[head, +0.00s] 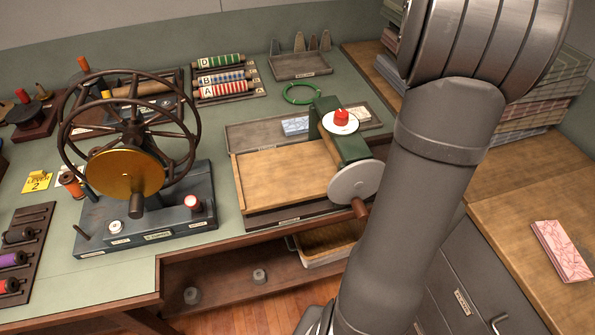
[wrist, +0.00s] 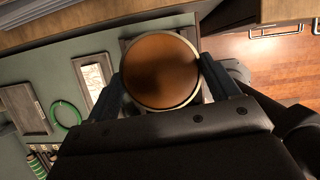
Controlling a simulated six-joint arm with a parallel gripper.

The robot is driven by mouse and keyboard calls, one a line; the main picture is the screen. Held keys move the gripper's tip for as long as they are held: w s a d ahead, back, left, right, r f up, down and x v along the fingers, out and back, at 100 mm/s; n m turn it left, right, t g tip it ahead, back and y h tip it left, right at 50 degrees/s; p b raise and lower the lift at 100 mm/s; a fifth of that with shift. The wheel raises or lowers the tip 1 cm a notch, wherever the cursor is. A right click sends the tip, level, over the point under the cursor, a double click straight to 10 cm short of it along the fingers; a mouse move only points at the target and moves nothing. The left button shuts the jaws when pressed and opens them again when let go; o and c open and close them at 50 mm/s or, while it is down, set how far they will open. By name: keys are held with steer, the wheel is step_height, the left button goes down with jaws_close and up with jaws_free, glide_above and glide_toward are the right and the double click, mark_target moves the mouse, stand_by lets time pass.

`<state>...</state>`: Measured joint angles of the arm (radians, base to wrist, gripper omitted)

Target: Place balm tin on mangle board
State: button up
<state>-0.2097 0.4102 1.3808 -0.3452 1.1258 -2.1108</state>
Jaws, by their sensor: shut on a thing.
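In the wrist view a round tin (wrist: 160,72) with an orange-brown top and pale rim, which looks like the balm tin, sits between the two fingers of my gripper (wrist: 164,88). My gripper is shut on it. In the head view my arm hides the gripper and the tin. The mangle board (head: 283,178), a flat wooden board, lies on the bench in the head view beside a green roller frame (head: 345,140) with a grey disc and crank. In the wrist view the tin and gripper cover most of what lies below, so the tin's height above it cannot be told.
A large spoked wheel on a dark base (head: 146,222) stands left of the board. A green ring (head: 303,93) and a tray of wedges (head: 300,66) lie behind. A pink patterned block (head: 562,251) lies on the right counter. An open drawer (head: 327,243) is below.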

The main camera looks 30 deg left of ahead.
steer(key=s+a+n, duration=0.1)
steer(key=s+a, duration=0.2)
steer(key=a, duration=0.2)
steer(key=s+a+n+y, duration=0.1)
steer(key=s+a, duration=0.2)
steer(key=a, duration=0.3)
steer(key=s+a+n, duration=0.2)
steer(key=s+a, duration=0.1)
steer(key=a, duration=0.2)
steer(key=shift+s+a+f+t, duration=0.1)
steer(key=shift+s+a+t, duration=0.15)
steer(key=shift+a+t, duration=0.05)
steer(key=s+a+n+y, duration=0.1)
steer(key=s+a+n, duration=0.1)
steer(key=s+a, duration=0.5)
steer(key=n+y, duration=0.1)
steer(key=n, duration=0.1)
glide_above(283, 170)
steer(key=s, duration=0.2)
steer(key=f, duration=1.5)
steer(key=shift+w, duration=0.25)
steer(key=shift+f, duration=2.35)
steer(key=o, duration=1.2)
steer(key=shift+f, duration=0.1)
steer(key=shift+c, duration=0.2)
